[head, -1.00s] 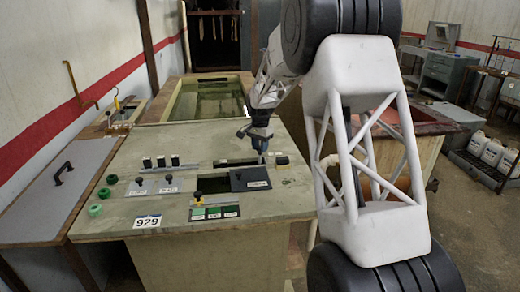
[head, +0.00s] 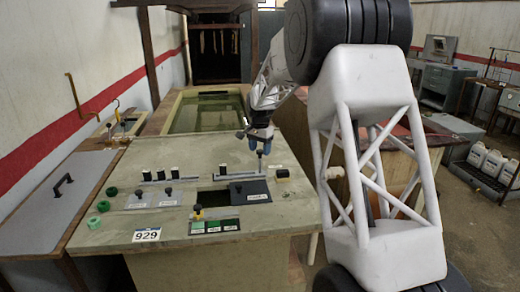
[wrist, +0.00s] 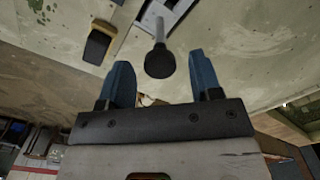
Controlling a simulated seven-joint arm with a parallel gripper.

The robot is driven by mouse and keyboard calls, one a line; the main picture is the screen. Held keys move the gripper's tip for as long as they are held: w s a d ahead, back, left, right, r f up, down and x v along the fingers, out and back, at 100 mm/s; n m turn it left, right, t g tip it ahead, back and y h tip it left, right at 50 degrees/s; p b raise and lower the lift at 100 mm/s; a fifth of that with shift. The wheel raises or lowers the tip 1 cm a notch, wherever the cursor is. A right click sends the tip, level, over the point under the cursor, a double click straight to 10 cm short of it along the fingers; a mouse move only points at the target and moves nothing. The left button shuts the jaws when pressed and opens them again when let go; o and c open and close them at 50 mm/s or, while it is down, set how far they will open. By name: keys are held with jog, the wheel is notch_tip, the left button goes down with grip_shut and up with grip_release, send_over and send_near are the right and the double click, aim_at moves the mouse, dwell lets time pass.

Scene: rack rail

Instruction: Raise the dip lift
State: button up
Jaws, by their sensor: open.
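The control panel (head: 150,222) of the tank bench has several levers, buttons and plates; their labels are too small to read, so I cannot tell which control is the dip lift. My gripper (head: 261,136) is over the panel's right part, with blue fingers pointing down. In the wrist view the fingers (wrist: 162,78) are apart and empty. A dark round knob (wrist: 160,64) on a grey stem shows just ahead of the gap between them. In the head view a thin stem with a knob (head: 260,154) stands just below the gripper, by a dark labelled plate (head: 251,190).
A black block (head: 282,173) sits right of the plate; a black and yellow block (wrist: 98,45) shows in the wrist view. A water tank (head: 207,113) lies behind.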

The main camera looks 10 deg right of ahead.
jog(key=shift+r, duration=3.95)
jog(key=shift+s+r, duration=0.2)
jog(key=shift+s, duration=0.25)
jog(key=s+d+r+n+t, duration=0.15)
jog(key=s+r, duration=0.25)
jog(key=s, duration=1.1)
jog(key=s+r+n, duration=0.3)
jog(key=s+r, duration=0.1)
jog(key=s, duration=1.2)
jog(key=s+f+n, duration=0.2)
jog(key=s+f, duration=0.2)
jog(key=s, duration=1)
jog(key=s+d+f+n+t, duration=0.1)
jog(key=s+f, duration=0.4)
jog(key=s, duration=1)
jog(key=shift+n, duration=0.65)
